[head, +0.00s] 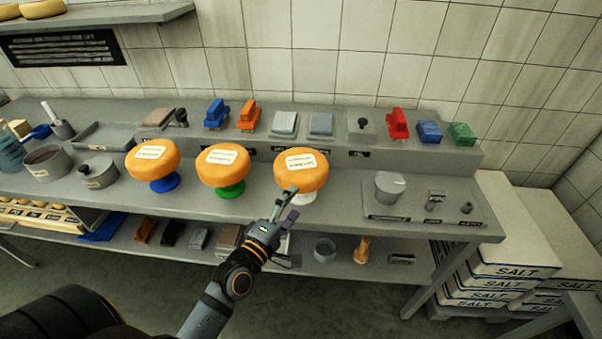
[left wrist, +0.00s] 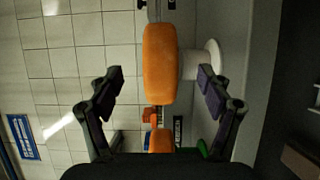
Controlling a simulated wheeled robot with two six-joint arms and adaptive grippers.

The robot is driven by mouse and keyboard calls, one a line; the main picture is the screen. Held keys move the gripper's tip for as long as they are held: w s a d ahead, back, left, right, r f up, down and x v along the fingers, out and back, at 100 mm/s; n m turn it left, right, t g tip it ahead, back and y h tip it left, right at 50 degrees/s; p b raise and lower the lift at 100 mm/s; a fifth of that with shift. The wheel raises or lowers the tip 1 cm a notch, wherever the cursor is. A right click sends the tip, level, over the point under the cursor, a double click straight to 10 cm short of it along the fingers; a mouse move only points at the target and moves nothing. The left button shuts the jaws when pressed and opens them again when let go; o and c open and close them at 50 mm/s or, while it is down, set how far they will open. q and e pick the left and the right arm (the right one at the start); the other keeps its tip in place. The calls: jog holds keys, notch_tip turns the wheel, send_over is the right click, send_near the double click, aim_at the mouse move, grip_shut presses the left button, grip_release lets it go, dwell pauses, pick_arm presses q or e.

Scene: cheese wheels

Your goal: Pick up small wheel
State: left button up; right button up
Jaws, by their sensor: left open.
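Three orange cheese wheels with white labels stand in a row on the steel counter. The left wheel (head: 152,158) is on a blue stand (head: 165,183). The middle wheel (head: 222,165) is on a green stand (head: 230,190). The right wheel (head: 301,167) is on a white stand (head: 303,197). They look close in size. My left gripper (head: 287,207) is open and empty, just in front of the right wheel and partly over its stand. In the left wrist view, that wheel (left wrist: 160,65) and its white stand (left wrist: 202,62) lie ahead, between the spread fingers. My right gripper is out of view.
A raised back shelf (head: 340,137) holds colored brushes, blocks and grey plates. Pots (head: 97,172) stand left of the wheels, and a metal cup (head: 389,186) stands to the right. Salt sacks (head: 515,253) are stacked at the right.

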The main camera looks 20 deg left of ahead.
aim_at(312, 179)
pick_arm(q)
jog(key=w, duration=0.4)
jog(key=shift+w+d+r, duration=0.1)
jog(key=shift+w+d, duration=0.15)
jog(key=shift+w+d+p, duration=0.15)
jog(key=shift+w+d, duration=0.05)
jog(key=shift+w, duration=0.85)
jog(key=shift+w+d+p, duration=0.1)
jog(key=shift+w+d, duration=0.15)
jog(key=shift+w, duration=0.75)
jog(key=shift+w+d+p, duration=0.15)
jog(key=shift+w+d, duration=0.05)
jog(key=shift+w, duration=0.85)
jog(key=shift+s, duration=0.2)
jog(key=shift+c, duration=1.7)
grip_shut()
jog(key=shift+w+a, duration=0.1)
